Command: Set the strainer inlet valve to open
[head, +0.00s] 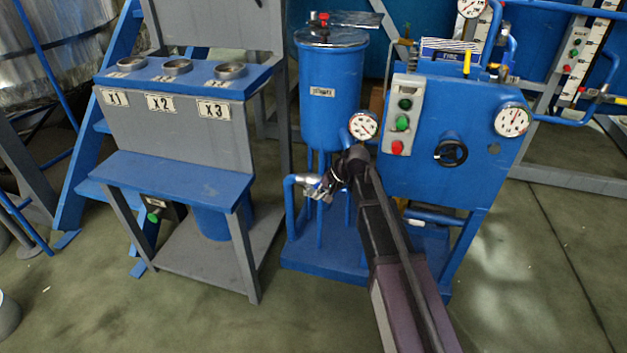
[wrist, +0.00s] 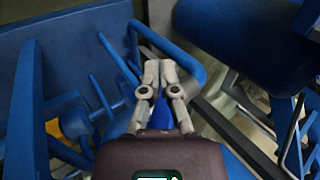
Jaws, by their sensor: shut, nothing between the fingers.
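The strainer is a blue upright cylinder (head: 332,100) with a dark lid and a label, in the middle of the head view. A blue elbow pipe (head: 289,192) comes out low on its left side. My gripper (head: 318,188) is at the end of this pipe, below the cylinder. In the wrist view my gripper's fingertips (wrist: 160,68) are together with nothing held between them. A bright blue part (wrist: 161,113) shows behind the finger linkages; I cannot tell whether it is a valve handle. The inlet valve is not clearly visible, partly hidden by the gripper.
A blue panel with a handwheel (head: 451,151), gauge (head: 512,120) and push buttons (head: 403,123) stands right of my arm. A grey and blue stand marked X1, X2, X3 (head: 181,125) is on the left. Blue pipes crowd around the fingers in the wrist view.

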